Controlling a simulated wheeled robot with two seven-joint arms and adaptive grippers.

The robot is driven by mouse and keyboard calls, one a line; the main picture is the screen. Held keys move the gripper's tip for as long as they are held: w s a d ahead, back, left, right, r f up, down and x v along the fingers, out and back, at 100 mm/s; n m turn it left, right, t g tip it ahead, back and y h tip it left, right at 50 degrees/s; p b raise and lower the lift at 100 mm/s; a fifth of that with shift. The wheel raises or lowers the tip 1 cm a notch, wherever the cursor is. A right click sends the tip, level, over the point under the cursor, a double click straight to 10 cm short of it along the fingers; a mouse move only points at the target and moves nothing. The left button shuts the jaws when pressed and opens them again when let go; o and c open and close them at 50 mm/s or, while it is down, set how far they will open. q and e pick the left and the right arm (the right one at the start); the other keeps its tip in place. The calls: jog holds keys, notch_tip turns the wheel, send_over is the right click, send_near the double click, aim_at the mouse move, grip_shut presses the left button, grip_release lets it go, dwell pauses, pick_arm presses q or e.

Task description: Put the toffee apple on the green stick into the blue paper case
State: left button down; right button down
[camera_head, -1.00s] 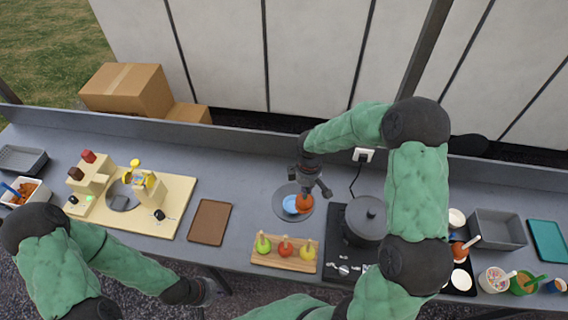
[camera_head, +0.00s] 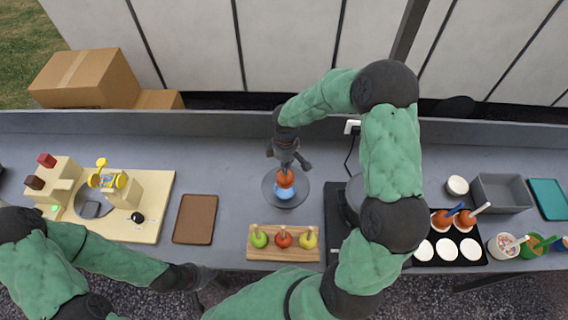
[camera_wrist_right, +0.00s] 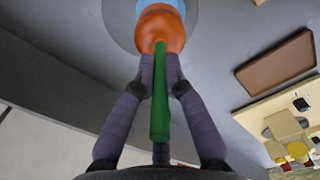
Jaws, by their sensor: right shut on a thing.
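My right gripper (camera_head: 285,164) is shut on the green stick (camera_wrist_right: 160,100) of an orange toffee apple (camera_head: 285,179). The apple (camera_wrist_right: 160,28) hangs below the fingertips, stick towards the wrist. The blue paper case (camera_head: 285,193) is on a grey round plate (camera_head: 301,199); it also shows behind the apple in the wrist view (camera_wrist_right: 172,5). The apple overlaps the case in both views; I cannot tell whether it touches or sits inside it. My left gripper (camera_head: 203,277) is low at the counter's front edge, far from the case; its jaws are too small to read.
A wooden rack (camera_head: 270,250) with several small apples stands in front of the plate. A brown tray (camera_head: 195,219) lies to the left. A dark tray (camera_head: 470,262) with white cases and toffee apples is right, past my right arm, which partly hides the pot.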

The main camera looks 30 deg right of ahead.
aim_at(286, 174)
jog(key=shift+s+f+b, duration=0.1)
jog(key=shift+f+b, duration=0.25)
jog(key=shift+f, duration=0.15)
notch_tip(286, 174, down, 7)
jog(key=b, duration=0.5)
jog(key=shift+f, duration=0.1)
jog(key=shift+f+b, duration=0.25)
jog(key=shift+b, duration=0.2)
jog(key=c, duration=1.2)
grip_release()
notch_tip(286, 174, up, 12)
jog(key=shift+r, duration=0.1)
